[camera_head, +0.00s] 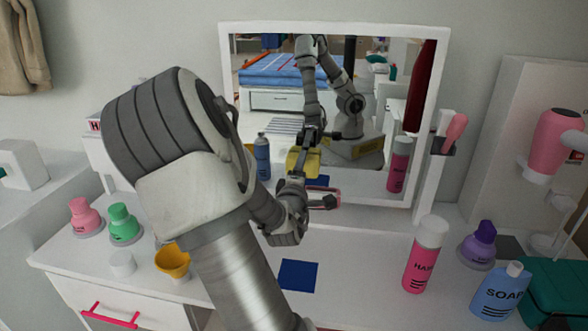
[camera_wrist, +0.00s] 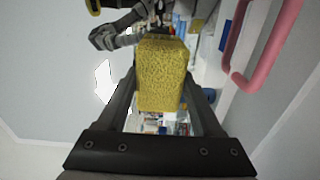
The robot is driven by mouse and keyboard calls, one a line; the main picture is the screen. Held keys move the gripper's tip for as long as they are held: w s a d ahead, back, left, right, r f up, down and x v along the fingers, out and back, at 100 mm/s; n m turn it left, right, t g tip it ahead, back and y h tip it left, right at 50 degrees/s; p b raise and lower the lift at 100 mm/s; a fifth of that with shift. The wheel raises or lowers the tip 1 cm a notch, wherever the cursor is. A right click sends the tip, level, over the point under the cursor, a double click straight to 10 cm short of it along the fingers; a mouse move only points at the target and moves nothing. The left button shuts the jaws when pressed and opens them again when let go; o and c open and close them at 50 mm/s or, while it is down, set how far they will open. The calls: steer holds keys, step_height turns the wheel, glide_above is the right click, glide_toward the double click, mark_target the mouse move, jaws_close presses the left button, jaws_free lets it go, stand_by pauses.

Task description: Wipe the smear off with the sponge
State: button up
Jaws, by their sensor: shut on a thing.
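My gripper (camera_wrist: 161,95) is shut on a yellow sponge (camera_wrist: 162,72), which sits between the two fingers in the wrist view. In the head view the yellow sponge (camera_head: 303,163) shows in front of the mirror (camera_head: 230,100), beyond my wrist. Part of that yellow may be its reflection, and I cannot tell whether the sponge touches the glass. The mirror is upright in a white frame and reflects my arm and the room. I cannot make out a smear on it; my arm and the sponge cover part of the glass.
A pink hairspray bottle (camera_head: 425,255), purple bottle (camera_head: 482,245) and blue soap bottle (camera_head: 500,292) stand right. Pink (camera_head: 84,216) and green (camera_head: 123,224) bottles and a yellow cup (camera_head: 173,262) stand left. A blue square (camera_head: 299,275) lies on the clear middle of the white top.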

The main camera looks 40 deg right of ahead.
mark_target(272, 159)
steer(key=shift+s+d+r+b, duration=0.1)
steer(key=shift+s+d+b, duration=0.45)
steer(key=shift+s+d, duration=1.65)
steer(key=shift+s+d+b, duration=0.45)
steer(key=shift+s+d, duration=0.5)
steer(key=shift+s, duration=0.3)
steer(key=shift+s+d+b, duration=0.4)
steer(key=shift+s+d, duration=0.5)
steer(key=shift+s, duration=0.3)
steer(key=shift+w, duration=0.1)
steer(key=shift+w+a, duration=0.75)
steer(key=shift+w, duration=0.2)
steer(key=shift+w+a, duration=0.7)
steer(key=shift+w, duration=0.2)
steer(key=shift+w+a+p, duration=1.45)
steer(key=shift+w+a, duration=1.8)
steer(key=shift+w, duration=0.05)
steer(key=shift+w+a+p, duration=0.5)
steer(key=shift+w+a, duration=0.4)
steer(key=shift+w, duration=0.25)
steer(key=shift+w+a+p, duration=0.65)
steer(key=shift+w+a, duration=0.7)
steer(key=shift+w, duration=0.1)
